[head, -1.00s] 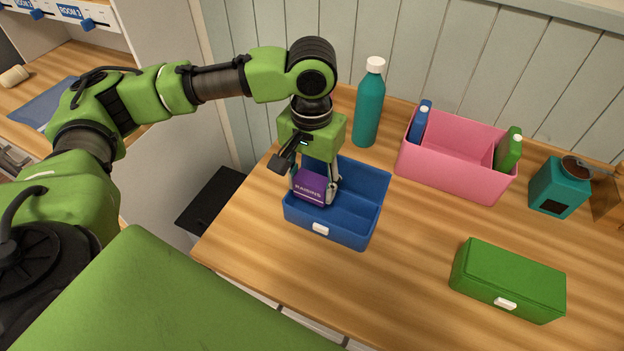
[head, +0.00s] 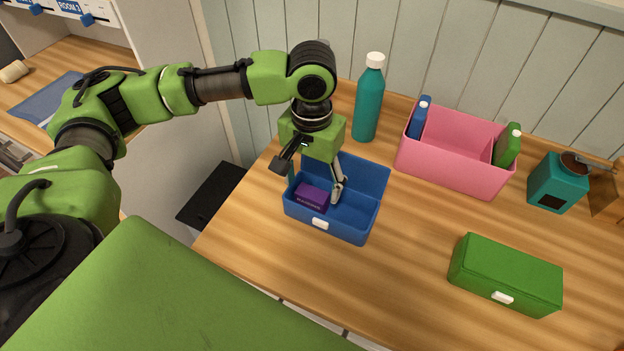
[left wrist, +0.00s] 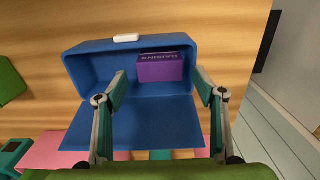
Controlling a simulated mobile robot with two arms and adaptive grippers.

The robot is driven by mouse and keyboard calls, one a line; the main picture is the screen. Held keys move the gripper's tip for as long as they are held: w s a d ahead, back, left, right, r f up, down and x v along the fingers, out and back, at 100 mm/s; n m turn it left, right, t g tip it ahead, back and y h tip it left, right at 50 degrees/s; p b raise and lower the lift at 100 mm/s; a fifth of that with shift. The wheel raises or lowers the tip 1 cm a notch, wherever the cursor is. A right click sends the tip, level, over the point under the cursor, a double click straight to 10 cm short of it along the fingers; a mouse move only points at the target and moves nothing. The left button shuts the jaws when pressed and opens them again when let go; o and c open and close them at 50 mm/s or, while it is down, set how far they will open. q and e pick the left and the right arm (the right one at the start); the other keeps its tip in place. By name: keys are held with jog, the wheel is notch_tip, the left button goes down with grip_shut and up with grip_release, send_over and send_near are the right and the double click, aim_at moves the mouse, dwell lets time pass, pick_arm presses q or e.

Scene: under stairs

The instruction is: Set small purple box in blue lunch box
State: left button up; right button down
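The small purple box (head: 312,198) lies inside the open blue lunch box (head: 345,231), towards its left end in the head view. In the left wrist view the purple box (left wrist: 160,69) sits at the right end of the lunch box (left wrist: 85,62), and the raised lid (left wrist: 140,128) is nearer the camera. My left gripper (head: 315,191) is over the lunch box, open, its fingers spread wide. The wrist view shows clear space between the fingertips (left wrist: 160,80) and nothing held. My right gripper is not in view.
A teal bottle (head: 369,105) stands behind the lunch box. A pink bin (head: 450,167) with blue and green bottles is to the right. A teal canister (head: 557,187) and a closed green box (head: 505,275) are farther right. The wooden table is clear between them.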

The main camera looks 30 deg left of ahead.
aim_at(312, 193)
pick_arm(q)
jog(key=shift+r+b, duration=0.5)
jog(key=shift+r, duration=0.1)
notch_tip(312, 193, up, 12)
jog(key=shift+r, duration=0.1)
dwell(0.4)
